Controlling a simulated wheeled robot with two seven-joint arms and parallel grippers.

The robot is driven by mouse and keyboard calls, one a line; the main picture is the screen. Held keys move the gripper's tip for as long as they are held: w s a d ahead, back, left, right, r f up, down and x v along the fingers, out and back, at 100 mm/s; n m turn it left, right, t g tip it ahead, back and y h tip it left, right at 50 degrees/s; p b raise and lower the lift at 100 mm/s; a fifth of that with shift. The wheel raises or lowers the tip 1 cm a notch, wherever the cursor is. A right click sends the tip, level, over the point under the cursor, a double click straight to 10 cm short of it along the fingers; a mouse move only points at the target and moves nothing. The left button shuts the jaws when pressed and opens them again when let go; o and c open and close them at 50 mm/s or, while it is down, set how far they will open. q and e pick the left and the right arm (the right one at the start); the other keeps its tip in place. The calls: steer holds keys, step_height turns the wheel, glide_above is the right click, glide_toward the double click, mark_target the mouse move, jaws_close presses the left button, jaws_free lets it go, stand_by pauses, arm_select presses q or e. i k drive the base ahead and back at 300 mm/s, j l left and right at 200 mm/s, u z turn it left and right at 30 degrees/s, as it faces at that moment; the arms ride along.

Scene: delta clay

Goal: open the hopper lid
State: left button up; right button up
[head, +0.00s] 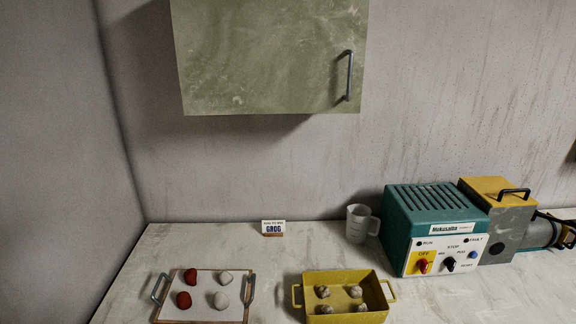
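The hopper lid (493,189) is a yellow panel with a dark bar handle (514,193) on top. It lies flat and closed on the grey hopper box (508,234) at the right, beside the teal machine housing. The inside of the hopper is hidden. Neither of my grippers shows in the head view.
A teal control box (433,212) with knobs stands left of the hopper. A grey cylinder (540,234) lies right of it. A measuring jug (358,222), a GROG card (273,228), a yellow tray (386,293) and a white tray (206,282) holding lumps share the counter. A green cabinet (265,55) hangs above.

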mark_target(497, 192)
steer(key=z, duration=1.35)
steer(key=u, duration=0.55)
steer(key=i+l+u, duration=0.15)
steer(key=l+u, duration=0.15)
steer(key=i+l+u, duration=0.1)
steer(key=l+u, duration=0.55)
steer(key=l, duration=0.2)
steer(key=l+u, duration=0.25)
steer(key=l, duration=1.35)
steer(key=l+u, duration=0.3)
steer(key=l, duration=1.85)
steer(key=k+l, duration=0.15)
steer(key=l, duration=0.45)
steer(key=i+j, duration=0.1)
steer(key=j, duration=0.6)
steer(key=i, duration=0.05)
